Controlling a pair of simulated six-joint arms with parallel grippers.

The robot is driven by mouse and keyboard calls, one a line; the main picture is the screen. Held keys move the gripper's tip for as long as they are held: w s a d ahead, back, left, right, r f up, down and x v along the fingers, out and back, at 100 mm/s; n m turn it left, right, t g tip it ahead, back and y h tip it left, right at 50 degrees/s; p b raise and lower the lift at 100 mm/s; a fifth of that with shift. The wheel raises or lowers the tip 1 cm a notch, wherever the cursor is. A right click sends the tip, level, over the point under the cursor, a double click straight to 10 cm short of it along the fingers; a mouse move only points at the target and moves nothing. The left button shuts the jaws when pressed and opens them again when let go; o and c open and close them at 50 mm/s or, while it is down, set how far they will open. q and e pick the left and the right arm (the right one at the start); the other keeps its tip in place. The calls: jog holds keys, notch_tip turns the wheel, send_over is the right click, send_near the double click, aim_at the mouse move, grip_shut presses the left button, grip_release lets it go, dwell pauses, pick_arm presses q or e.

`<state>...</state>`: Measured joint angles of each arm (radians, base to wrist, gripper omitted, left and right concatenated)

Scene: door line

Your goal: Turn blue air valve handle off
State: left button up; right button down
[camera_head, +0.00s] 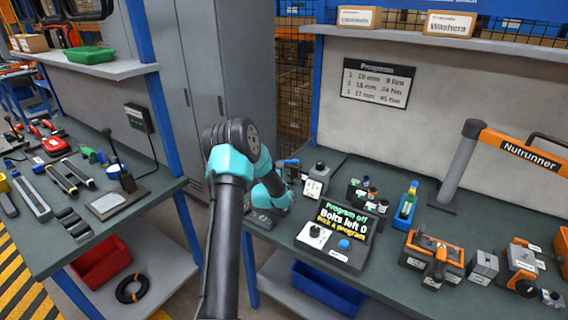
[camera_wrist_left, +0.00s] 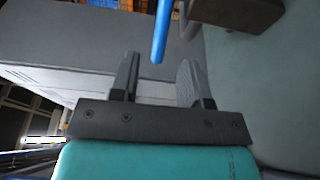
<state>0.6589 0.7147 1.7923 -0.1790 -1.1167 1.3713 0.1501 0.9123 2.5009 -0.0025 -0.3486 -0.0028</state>
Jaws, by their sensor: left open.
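The blue air valve handle (camera_head: 288,162) shows at the left end of the right bench, just past my teal wrist in the head view. In the left wrist view the blue handle (camera_wrist_left: 161,30) is a slim bar coming down from the top edge. Its lower end lies in line with the gap between the fingers of my left gripper (camera_wrist_left: 158,58). The fingers are open and apart from the handle on both sides. In the head view my wrist hides the fingers and much of the valve. My right gripper is not in view.
A control box (camera_head: 336,244) with a lit screen reading "Program off, Bolts left 0" stands right of my wrist. A small box with a black knob (camera_head: 318,172) stands close beside the valve. A grey cabinet (camera_head: 190,90) rises behind. An aisle separates the left bench (camera_head: 150,200).

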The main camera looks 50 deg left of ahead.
aim_at(284, 160)
pick_arm(q)
jog(key=x, duration=0.6)
jog(key=shift+w+a, duration=0.1)
jog(key=shift+w, duration=0.1)
grip_shut()
dwell(0.4)
